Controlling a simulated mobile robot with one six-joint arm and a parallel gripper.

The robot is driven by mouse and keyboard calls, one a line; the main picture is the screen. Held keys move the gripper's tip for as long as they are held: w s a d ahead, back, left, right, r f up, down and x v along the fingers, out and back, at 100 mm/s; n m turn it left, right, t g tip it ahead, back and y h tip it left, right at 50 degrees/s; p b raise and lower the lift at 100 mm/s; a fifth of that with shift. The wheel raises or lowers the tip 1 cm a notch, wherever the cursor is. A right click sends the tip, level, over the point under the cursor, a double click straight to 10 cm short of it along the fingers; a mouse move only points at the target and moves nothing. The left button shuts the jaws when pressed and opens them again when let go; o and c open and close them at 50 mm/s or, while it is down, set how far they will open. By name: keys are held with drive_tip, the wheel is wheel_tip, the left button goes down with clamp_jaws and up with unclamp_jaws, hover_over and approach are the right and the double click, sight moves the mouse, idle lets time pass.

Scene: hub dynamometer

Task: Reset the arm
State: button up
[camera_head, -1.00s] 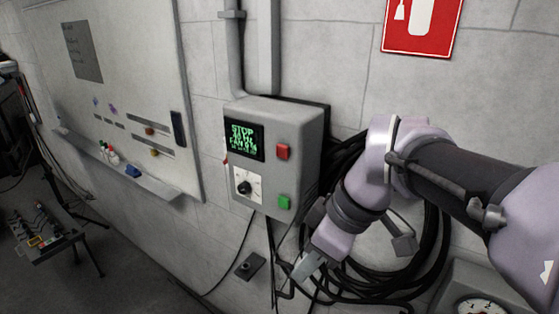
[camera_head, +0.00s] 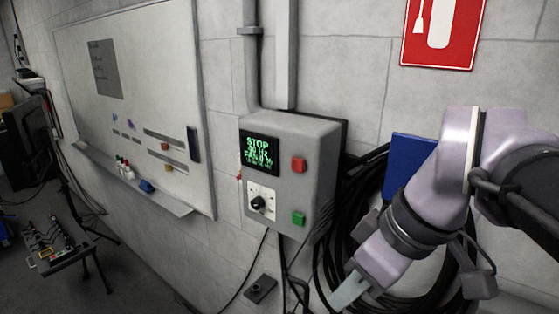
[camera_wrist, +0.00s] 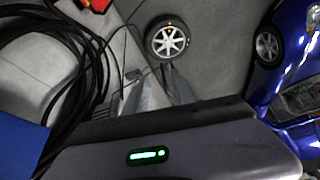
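My arm reaches in from the right in the head view, bent downward. My gripper (camera_head: 347,292) points down and left, below and to the right of the grey control box (camera_head: 284,175), apart from it. In the wrist view my gripper (camera_wrist: 160,80) shows two grey fingers with a gap between them and nothing held. The box has a lit screen (camera_head: 260,153) reading STOP in green, a red button (camera_head: 299,164), a green button (camera_head: 298,217) and a black knob (camera_head: 258,202).
Black cables (camera_head: 345,225) hang coiled on the wall behind my arm. A blue panel (camera_head: 408,163) is beside it. A whiteboard (camera_head: 130,80) and a tool stand (camera_head: 58,255) are left. The wrist view shows a wheel (camera_wrist: 167,38) and a blue car (camera_wrist: 290,75).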

drive_tip(key=s+f+m+t+b, duration=0.1)
drive_tip(key=s+f+m+b, duration=0.1)
drive_tip(key=f+m+b, duration=0.2)
drive_tip(key=s+f+m+t+h+b, duration=0.1)
drive_tip(key=f+m+b, duration=0.3)
drive_tip(key=f+b, duration=0.6)
drive_tip(key=s+a+f+m+t+b, duration=0.1)
drive_tip(key=s+f+m+b, duration=0.3)
drive_tip(key=f, duration=1.8)
drive_tip(key=m+b, duration=0.1)
drive_tip(key=b, duration=0.3)
drive_tip(key=shift+s, duration=0.1)
